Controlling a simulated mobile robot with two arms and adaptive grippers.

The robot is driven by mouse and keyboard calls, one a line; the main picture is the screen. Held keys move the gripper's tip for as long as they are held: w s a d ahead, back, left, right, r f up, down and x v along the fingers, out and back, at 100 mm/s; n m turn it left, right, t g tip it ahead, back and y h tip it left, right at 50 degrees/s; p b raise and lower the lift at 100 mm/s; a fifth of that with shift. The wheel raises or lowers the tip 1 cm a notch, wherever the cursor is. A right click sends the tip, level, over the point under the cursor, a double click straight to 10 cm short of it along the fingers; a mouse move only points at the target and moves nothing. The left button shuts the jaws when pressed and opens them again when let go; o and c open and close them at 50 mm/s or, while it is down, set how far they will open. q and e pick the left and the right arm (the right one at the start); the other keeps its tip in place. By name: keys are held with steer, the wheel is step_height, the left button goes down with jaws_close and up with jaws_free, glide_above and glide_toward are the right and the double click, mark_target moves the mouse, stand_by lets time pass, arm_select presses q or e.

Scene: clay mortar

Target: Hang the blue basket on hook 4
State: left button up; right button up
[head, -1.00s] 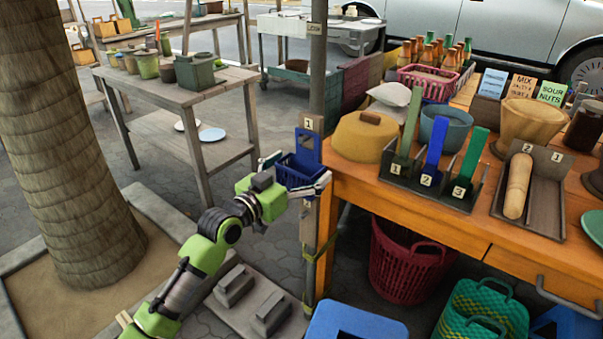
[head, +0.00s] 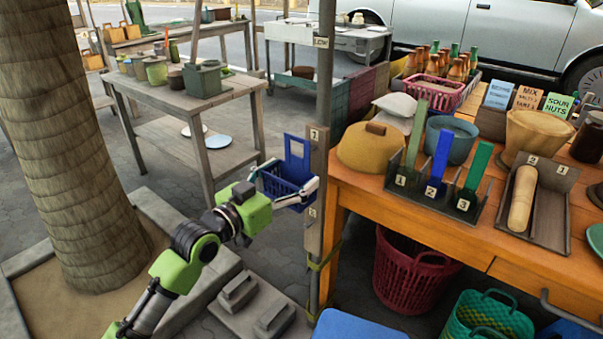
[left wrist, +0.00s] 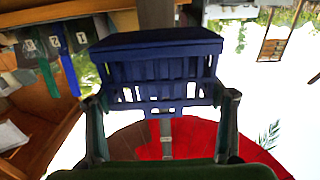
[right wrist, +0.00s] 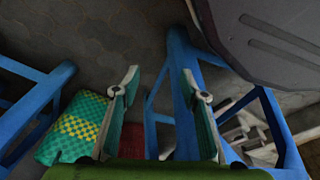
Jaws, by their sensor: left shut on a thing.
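The blue basket (head: 283,188) hangs in the air just left of the hook post (head: 317,190) in the head view, its tall back plate with a square opening upright. A gap shows between plate and post. My left gripper (head: 285,193) is shut on the basket, with fingers along its sides. In the left wrist view the basket (left wrist: 158,68) fills the space between the fingers (left wrist: 162,100). The post carries a label reading 1 near its top and another lower down, too small to read. I cannot make out hook 4. My right gripper (right wrist: 163,85) is open and empty.
The orange table (head: 420,225) stands right of the post, bearing a numbered rack (head: 435,195) and bowls. A red basket (head: 410,270) and a green checkered basket (head: 487,318) are below. A wooden table (head: 190,95) stands behind. Blue stool-like frames (right wrist: 180,100) surround my right gripper.

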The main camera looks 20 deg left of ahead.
arm_select(q)
steer(key=s+a+r, duration=0.1)
steer(key=s, duration=0.1)
steer(key=s+r+p, duration=0.1)
steer(key=s+r, duration=0.1)
steer(key=s, duration=0.1)
steer(key=s+a+r, duration=0.1)
steer(key=s+r, duration=0.1)
steer(key=shift+s+a+p, duration=0.15)
steer(key=shift+a+p, duration=0.15)
steer(key=shift+p, duration=0.1)
arm_select(e)
steer(key=s+f, duration=0.4)
steer(key=f, duration=0.1)
steer(key=shift+d, duration=0.35)
arm_select(q)
steer(key=shift+r, duration=0.15)
arm_select(e)
steer(key=shift+s+d+f, duration=0.2)
steer(key=shift+s+f, duration=0.05)
steer(key=shift+f, duration=0.15)
arm_select(q)
steer(key=shift+r+p, duration=0.1)
steer(key=shift+p, duration=0.25)
arm_select(e)
steer(key=shift+s+d+f, duration=0.1)
steer(key=shift+s+f, duration=0.05)
steer(key=shift+s, duration=0.05)
steer(key=shift+s+d+f, duration=0.15)
steer(key=shift+s+f, duration=0.05)
